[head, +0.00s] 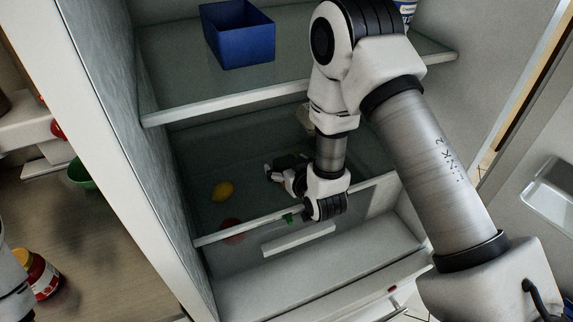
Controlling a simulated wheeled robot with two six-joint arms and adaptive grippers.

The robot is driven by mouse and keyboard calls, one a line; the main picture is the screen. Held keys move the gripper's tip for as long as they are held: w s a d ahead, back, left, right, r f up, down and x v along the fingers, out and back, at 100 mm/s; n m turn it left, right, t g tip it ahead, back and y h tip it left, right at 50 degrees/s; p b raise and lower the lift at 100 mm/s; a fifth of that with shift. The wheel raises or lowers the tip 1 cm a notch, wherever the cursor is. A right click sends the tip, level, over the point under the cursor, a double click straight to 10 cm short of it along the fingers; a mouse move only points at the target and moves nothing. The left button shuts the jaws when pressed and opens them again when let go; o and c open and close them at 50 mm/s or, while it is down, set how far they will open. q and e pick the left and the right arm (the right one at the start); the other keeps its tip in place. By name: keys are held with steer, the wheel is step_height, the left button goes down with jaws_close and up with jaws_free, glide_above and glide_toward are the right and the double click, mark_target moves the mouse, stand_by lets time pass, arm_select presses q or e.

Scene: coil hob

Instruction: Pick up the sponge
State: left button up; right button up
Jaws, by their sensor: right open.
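I cannot make out a sponge for sure. My right arm reaches into an open fridge, and my right gripper (270,172) is low over the middle glass shelf (200,215), small in the view, with its fingers apart. A dark green thing (292,160) lies right beside the gripper, partly covered by it; I cannot tell what it is or whether they touch. A pale beige thing (302,113) shows farther back, mostly hidden behind my arm. My left gripper is out of view.
A red thing (232,230) and a green one (288,217) show near the shelf's front edge. A blue bin (240,40) stands on the upper shelf. The fridge's left wall (100,130) is close.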

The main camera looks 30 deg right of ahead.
steer(key=shift+s, duration=0.1)
steer(key=shift+o, duration=0.5)
steer(key=shift+r, duration=0.1)
steer(key=v, duration=0.7)
steer(key=shift+s+d+r, duration=0.1)
steer(key=shift+s+r, duration=0.15)
steer(key=shift+r, duration=0.05)
steer(key=p+x, duration=0.1)
steer(key=x, duration=0.5)
steer(key=shift+w+f+p, duration=0.25)
steer(key=shift+w+p, duration=0.05)
steer(key=shift+w, duration=0.05)
steer(key=shift+w+f, duration=0.15)
steer(key=c, duration=0.9)
steer(key=shift+o, duration=0.2)
